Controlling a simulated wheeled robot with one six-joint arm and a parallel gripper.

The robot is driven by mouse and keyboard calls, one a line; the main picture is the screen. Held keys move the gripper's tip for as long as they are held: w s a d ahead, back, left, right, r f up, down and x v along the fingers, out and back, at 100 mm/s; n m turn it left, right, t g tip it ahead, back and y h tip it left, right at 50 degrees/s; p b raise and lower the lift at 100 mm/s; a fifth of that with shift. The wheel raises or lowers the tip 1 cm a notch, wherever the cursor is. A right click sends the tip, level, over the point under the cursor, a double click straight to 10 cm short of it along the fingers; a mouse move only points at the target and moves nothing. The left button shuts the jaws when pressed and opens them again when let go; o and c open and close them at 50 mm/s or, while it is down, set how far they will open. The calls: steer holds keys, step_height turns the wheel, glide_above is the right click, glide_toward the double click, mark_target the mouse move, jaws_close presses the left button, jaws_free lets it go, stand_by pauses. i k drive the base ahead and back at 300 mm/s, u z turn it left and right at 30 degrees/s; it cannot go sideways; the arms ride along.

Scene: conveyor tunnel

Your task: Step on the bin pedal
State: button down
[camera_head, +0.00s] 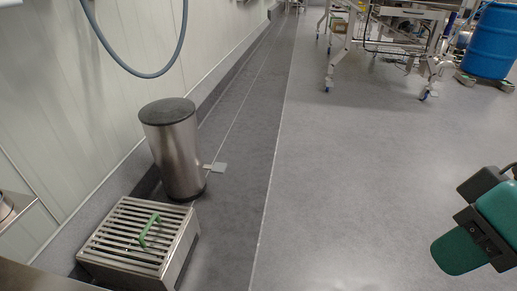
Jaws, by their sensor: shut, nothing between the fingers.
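A round steel bin (178,158) with a dark lid (167,111) stands upright on the floor by the white wall, left of centre. Its lid is down. A small flat light-grey pedal (219,168) sticks out near the floor on the right side of the bin, and nothing is on it. Green and black parts of my arm show at the lower right, far to the right of the pedal. I cannot make out my gripper's fingers in this view.
A slatted steel box (185,252) with a green handle (148,230) sits in front of the bin. A grey hose (152,76) hangs above. A wheeled metal frame (338,62) and a blue barrel (490,42) stand at the back right. The middle floor is clear.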

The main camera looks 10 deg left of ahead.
mark_target(218, 167)
steer(key=z, duration=0.05)
steer(key=i, duration=0.8)
steer(key=u, duration=0.8)
steer(key=i, duration=0.75)
steer(key=u, duration=0.9)
steer(key=i, duration=0.25)
steer(key=u, duration=0.25)
